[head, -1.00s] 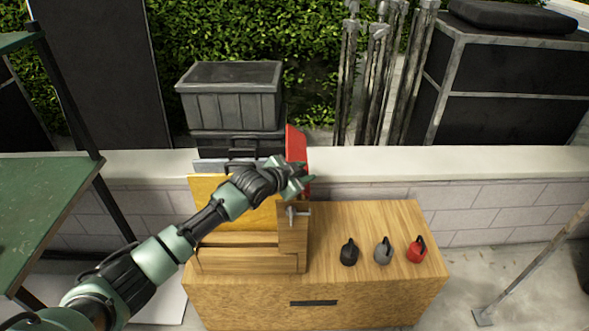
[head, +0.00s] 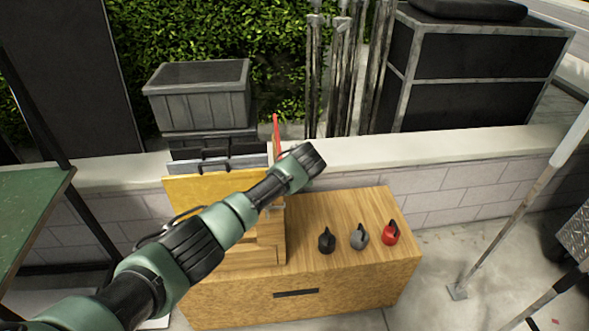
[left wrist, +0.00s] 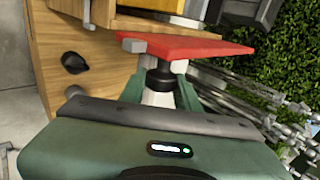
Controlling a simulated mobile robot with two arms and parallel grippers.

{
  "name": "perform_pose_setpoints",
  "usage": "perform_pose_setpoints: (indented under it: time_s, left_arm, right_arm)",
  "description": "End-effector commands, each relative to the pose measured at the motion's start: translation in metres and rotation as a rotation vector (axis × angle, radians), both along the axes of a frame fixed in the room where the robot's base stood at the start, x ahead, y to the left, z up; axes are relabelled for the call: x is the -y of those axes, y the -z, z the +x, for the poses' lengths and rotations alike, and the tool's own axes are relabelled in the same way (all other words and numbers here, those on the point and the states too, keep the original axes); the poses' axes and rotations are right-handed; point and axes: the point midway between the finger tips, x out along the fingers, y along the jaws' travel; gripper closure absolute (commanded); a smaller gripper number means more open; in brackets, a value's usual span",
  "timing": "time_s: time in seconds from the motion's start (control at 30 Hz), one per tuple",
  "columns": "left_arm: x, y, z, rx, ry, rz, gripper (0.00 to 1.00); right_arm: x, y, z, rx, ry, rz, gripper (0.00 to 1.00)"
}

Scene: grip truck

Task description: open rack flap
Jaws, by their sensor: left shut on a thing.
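The wooden rack (head: 268,254) stands on the left part of a wooden cabinet. Its red flap (head: 277,132) shows nearly edge-on at the rack's right side, partly hidden by my left arm. In the left wrist view the red flap (left wrist: 190,47) spans the upper middle, with a black round knob (left wrist: 159,78) on the near side. My left gripper (left wrist: 160,88) is shut on the knob, one green finger on each side. In the head view my left forearm covers much of the rack, and the fingertips are hidden. My right gripper is not in view.
The cabinet (head: 345,286) bears black (head: 326,242), grey (head: 359,238) and red (head: 390,233) kettle-shaped items at right. A yellow panel (head: 190,188) stands in the rack. A low wall (head: 450,150) runs behind. The ground at right holds slanted poles.

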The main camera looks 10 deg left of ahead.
Motion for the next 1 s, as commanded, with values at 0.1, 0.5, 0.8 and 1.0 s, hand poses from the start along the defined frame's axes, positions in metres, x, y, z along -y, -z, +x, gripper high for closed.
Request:
perform_pose_setpoints:
  time_s: [0.1,0.5,0.8,1.0]
  left_arm:
    - [0.0008,0.0039,0.0005,-0.013,0.000,0.051,1.00]
    - [0.0009,0.0066,0.0005,-0.032,0.000,0.113,1.00]
    - [0.0009,0.0067,0.0003,-0.032,0.001,0.112,1.00]
    - [0.0009,0.0067,0.0003,-0.032,0.000,0.111,0.46]
  right_arm:
    - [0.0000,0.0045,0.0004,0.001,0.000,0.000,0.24]
    - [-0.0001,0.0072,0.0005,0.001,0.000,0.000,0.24]
    - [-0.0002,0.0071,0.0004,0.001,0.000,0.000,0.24]
    - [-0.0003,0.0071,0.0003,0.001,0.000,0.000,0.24]
